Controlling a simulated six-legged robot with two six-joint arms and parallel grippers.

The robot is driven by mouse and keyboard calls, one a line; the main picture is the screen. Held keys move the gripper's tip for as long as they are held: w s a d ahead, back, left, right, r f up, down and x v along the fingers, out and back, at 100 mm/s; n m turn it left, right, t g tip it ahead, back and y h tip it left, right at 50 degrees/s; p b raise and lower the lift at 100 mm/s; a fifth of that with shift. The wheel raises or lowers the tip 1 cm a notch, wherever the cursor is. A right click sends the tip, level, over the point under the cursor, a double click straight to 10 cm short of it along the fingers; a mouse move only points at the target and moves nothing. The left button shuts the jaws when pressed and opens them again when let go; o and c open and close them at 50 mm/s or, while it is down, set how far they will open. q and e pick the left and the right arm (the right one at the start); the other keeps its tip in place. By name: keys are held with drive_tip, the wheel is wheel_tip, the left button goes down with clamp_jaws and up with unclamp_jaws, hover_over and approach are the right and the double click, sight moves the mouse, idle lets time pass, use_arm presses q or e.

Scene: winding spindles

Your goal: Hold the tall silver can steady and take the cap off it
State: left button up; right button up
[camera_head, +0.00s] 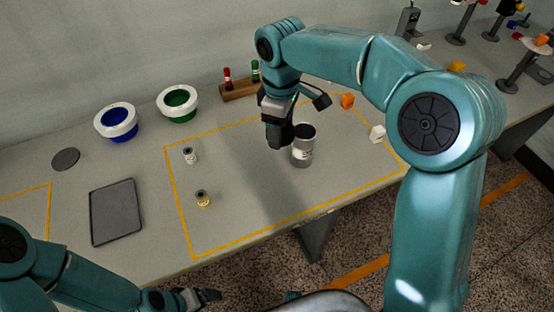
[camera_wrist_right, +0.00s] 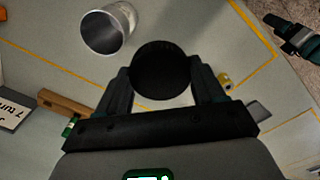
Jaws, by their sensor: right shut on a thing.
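The tall silver can (camera_head: 303,152) stands upright on the table inside the yellow outline. Its top is open in the right wrist view (camera_wrist_right: 122,22), showing a dark grey inside. My right gripper (camera_head: 279,138) is just left of the can, near rim height. In the right wrist view it is shut on a round black cap (camera_wrist_right: 160,70), apart from the can. In the head view the cap is hard to separate from the dark fingers. My left gripper (camera_head: 205,297) is low at the table's front edge, well away from the can; its jaw gap is unclear.
Two small spools (camera_head: 190,155) (camera_head: 203,199) stand left of the can. A wooden rack (camera_head: 239,90) with red and green tubes is behind. An orange block (camera_head: 347,101) and white block (camera_head: 377,133) lie right. Blue (camera_head: 116,122) and green bowls (camera_head: 178,104) and a grey tray (camera_head: 115,211) are left.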

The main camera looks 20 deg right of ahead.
drive_tip(key=n, duration=0.2)
drive_tip(key=r+n+b, duration=0.1)
drive_tip(key=n, duration=0.2)
drive_tip(key=r+n, duration=0.1)
drive_tip(key=n, duration=0.2)
drive_tip(key=shift+d+r, duration=0.1)
drive_tip(key=shift+d, duration=0.1)
drive_tip(key=n, duration=0.1)
drive_tip(key=r+n+b, duration=0.1)
drive_tip(key=shift+s+a+n, duration=0.1)
drive_tip(key=shift+s+n, duration=0.15)
drive_tip(key=shift+n, duration=0.05)
drive_tip(key=shift+f+n, duration=0.2)
drive_tip(key=shift+n, duration=0.1)
drive_tip(key=b, duration=0.2)
hover_over(281, 177)
wheel_tip(281, 177, down, 14)
drive_tip(key=shift+f, duration=0.2)
wheel_tip(281, 177, down, 5)
drive_tip(key=shift+w+f, duration=0.1)
